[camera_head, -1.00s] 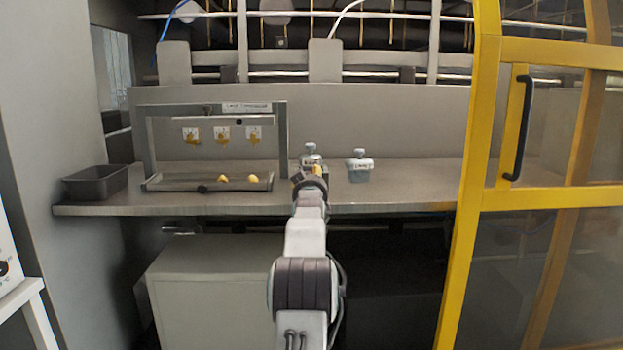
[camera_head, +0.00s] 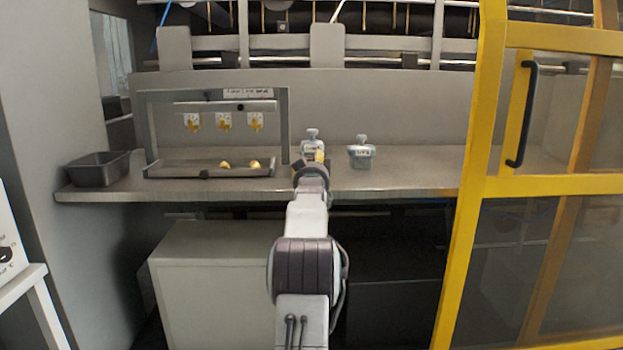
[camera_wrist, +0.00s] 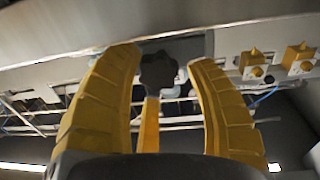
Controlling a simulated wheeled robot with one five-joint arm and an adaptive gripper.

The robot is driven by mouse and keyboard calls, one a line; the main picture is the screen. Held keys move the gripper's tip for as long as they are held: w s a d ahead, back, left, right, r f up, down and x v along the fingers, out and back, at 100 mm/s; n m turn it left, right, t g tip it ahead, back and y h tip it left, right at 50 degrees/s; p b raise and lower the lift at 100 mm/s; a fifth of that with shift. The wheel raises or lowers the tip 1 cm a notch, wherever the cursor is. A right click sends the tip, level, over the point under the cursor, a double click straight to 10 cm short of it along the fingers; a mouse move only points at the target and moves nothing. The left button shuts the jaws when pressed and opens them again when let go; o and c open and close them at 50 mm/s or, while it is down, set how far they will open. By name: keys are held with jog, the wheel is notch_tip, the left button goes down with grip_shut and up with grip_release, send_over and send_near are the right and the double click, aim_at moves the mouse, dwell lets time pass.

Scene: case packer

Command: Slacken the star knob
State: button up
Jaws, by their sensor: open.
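In the wrist view a dark lobed star knob (camera_wrist: 158,72) shows between the fingertips of my gripper (camera_wrist: 165,58). The yellow fingers are spread, one on each side of the knob, with a gap visible on both sides. A third yellow finger (camera_wrist: 148,125) stands below it in the picture. In the head view my gripper (camera_head: 319,158) is at the counter's front, just right of the grey frame (camera_head: 284,125). The wrist and arm hide most of the fingers there, and I cannot make out the star knob beside them.
The frame's tray (camera_head: 228,172) holds two yellow pieces. A dark bin (camera_head: 98,170) stands at the left. Two grey-white jars, one (camera_head: 361,153) right of my gripper and one (camera_head: 312,140) behind it, stand close by. A yellow-framed door (camera_head: 480,200) bounds the right.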

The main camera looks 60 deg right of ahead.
jog(key=v, duration=1)
jog(key=shift+a, duration=0.3)
jog(key=shift+s, duration=0.2)
